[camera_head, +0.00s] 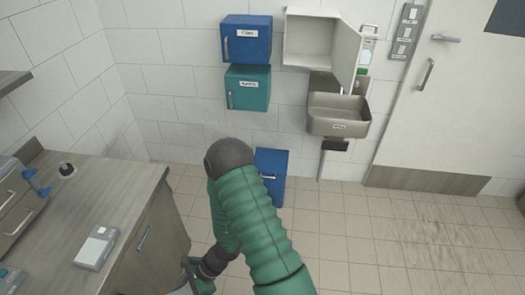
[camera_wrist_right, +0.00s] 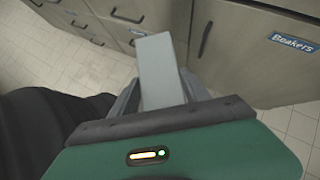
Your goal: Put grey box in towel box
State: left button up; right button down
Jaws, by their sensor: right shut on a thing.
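In the right wrist view my right gripper (camera_wrist_right: 160,98) is shut on a grey box (camera_wrist_right: 155,60), a slim block standing up between the fingers. In the head view my right arm reaches down across the middle, and the right gripper (camera_head: 190,282) is low beside the counter's front; the held box is hard to make out there. On the wall are a blue box (camera_head: 247,48), a teal box (camera_head: 247,97) and an open white box (camera_head: 308,40) with its door swung right. Their labels are too small to read surely, so I cannot tell which is the towel box. My left gripper is not in view.
A counter (camera_head: 125,180) with drawers fills the left, with a grey-white device (camera_head: 97,247) on top. A metal sink (camera_head: 340,122) hangs below the white box. A blue bin (camera_head: 272,163) stands by the wall. The tiled floor right of my arm is clear, before a door (camera_head: 430,100).

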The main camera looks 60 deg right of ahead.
aim_at(307, 61)
jog(key=i+l+z, duration=0.15)
jog(key=l+z, duration=0.2)
jog(key=i+l+z, duration=0.2)
jog(key=l+z, duration=0.15)
jog(key=l, duration=0.2)
jog(key=i+l+z, duration=0.25)
jog(key=z, duration=0.15)
jog(key=i+l+z, duration=0.35)
